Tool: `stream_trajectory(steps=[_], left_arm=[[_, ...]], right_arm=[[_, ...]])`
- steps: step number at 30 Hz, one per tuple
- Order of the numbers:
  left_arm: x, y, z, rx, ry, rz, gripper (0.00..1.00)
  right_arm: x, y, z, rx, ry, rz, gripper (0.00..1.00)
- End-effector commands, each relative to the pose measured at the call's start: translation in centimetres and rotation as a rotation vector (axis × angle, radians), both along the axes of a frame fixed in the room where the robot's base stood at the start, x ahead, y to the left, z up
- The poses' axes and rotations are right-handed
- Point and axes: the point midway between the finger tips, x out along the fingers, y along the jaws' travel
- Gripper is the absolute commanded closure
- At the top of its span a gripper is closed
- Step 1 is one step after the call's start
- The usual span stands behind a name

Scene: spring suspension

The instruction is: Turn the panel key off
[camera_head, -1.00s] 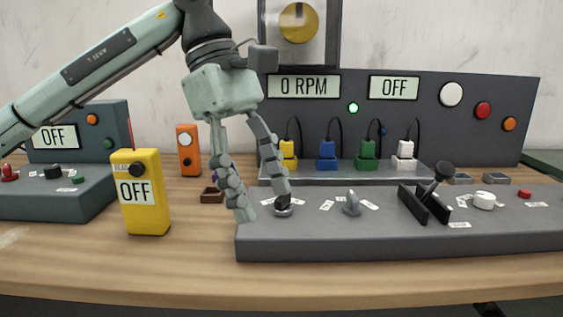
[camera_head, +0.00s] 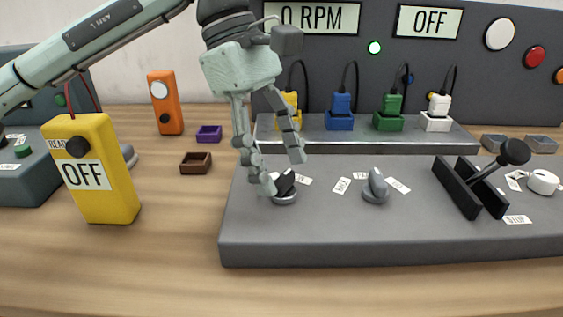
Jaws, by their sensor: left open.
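The panel key (camera_head: 285,186) is a black key in a round silver lock at the left end of the grey console top (camera_head: 330,222). My left gripper (camera_head: 285,176) comes down from above, open, with its fingertips around the key. One finger is at the key's left side and the other is to its right and a little higher. I cannot tell whether the left fingertip touches the key. Part of the label beside the key is hidden. My right gripper is not in view.
A grey knob (camera_head: 375,187) and a black lever (camera_head: 485,178) stand to the right on the console. A yellow meter (camera_head: 112,200) reading OFF stands at left, with brown (camera_head: 195,168) and purple (camera_head: 208,134) trays nearby. Displays read 0 RPM (camera_head: 312,17) and OFF (camera_head: 430,20).

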Motion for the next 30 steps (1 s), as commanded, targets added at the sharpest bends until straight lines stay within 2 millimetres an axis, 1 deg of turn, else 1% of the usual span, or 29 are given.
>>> stream_trajectory(steps=[4, 12, 24, 30], left_arm=[[-0.22, -0.32, -0.93, -0.001, 0.001, 0.0, 0.4], [-0.23, -0.38, -1.09, 0.0, 0.0, 0.001, 0.4], [-0.21, -0.37, -1.06, -0.001, 0.0, 0.001, 0.89], [-0.22, -0.36, -1.12, -0.001, 0.0, 0.012, 0.9]], right_arm=[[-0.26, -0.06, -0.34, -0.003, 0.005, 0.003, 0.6], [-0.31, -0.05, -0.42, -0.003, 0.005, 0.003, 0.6], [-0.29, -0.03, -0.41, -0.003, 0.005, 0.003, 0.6], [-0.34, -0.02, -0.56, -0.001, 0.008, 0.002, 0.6]])
